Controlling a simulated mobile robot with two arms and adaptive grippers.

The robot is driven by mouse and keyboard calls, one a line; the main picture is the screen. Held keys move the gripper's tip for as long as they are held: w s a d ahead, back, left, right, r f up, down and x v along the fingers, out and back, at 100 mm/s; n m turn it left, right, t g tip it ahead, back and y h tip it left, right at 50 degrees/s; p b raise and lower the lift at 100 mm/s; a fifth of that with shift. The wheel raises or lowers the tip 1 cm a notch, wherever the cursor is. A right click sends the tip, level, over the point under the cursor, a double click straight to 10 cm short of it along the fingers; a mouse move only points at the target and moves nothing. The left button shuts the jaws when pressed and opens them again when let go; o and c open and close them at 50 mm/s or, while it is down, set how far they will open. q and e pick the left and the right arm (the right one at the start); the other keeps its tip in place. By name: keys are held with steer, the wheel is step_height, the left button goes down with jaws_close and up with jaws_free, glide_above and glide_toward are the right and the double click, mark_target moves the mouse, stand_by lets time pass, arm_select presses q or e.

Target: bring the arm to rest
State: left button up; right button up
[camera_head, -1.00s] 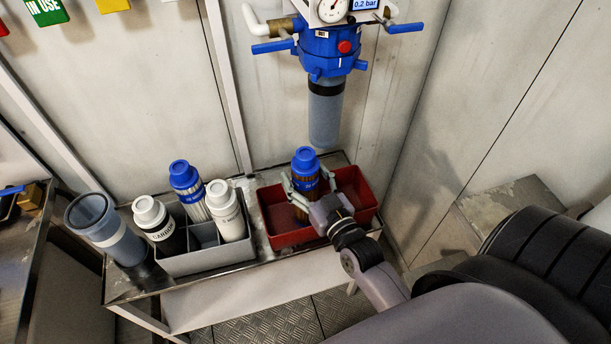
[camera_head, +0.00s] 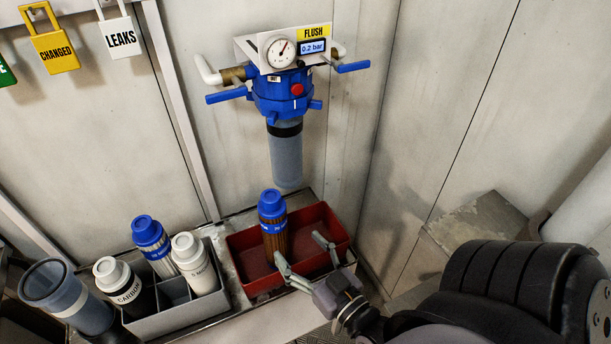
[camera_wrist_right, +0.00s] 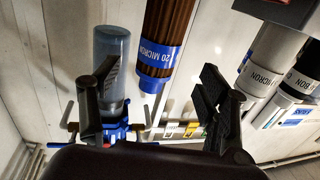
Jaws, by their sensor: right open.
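My right gripper (camera_head: 304,262) is open and empty at the front of the red bin (camera_head: 325,264). Its two fingers are spread, one at the bin's front wall and one over the bin's right half. A brown pleated cartridge with a blue cap (camera_head: 273,226) stands upright in the bin's left half, just left of and behind the fingers, apart from them. In the right wrist view the same cartridge, with a blue 20 micron band (camera_wrist_right: 161,55), shows beyond the open fingers (camera_wrist_right: 160,90). My left gripper is not in view.
A grey divided crate (camera_head: 172,311) left of the bin holds several cartridges. A clear grey housing bowl (camera_head: 68,296) stands left of it. On the wall, a blue filter head (camera_head: 283,95) with a gauge and a hanging bowl (camera_head: 286,155) is above the bin. Padlock tags hang upper left.

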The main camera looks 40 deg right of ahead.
steer(key=shift+s, duration=0.7)
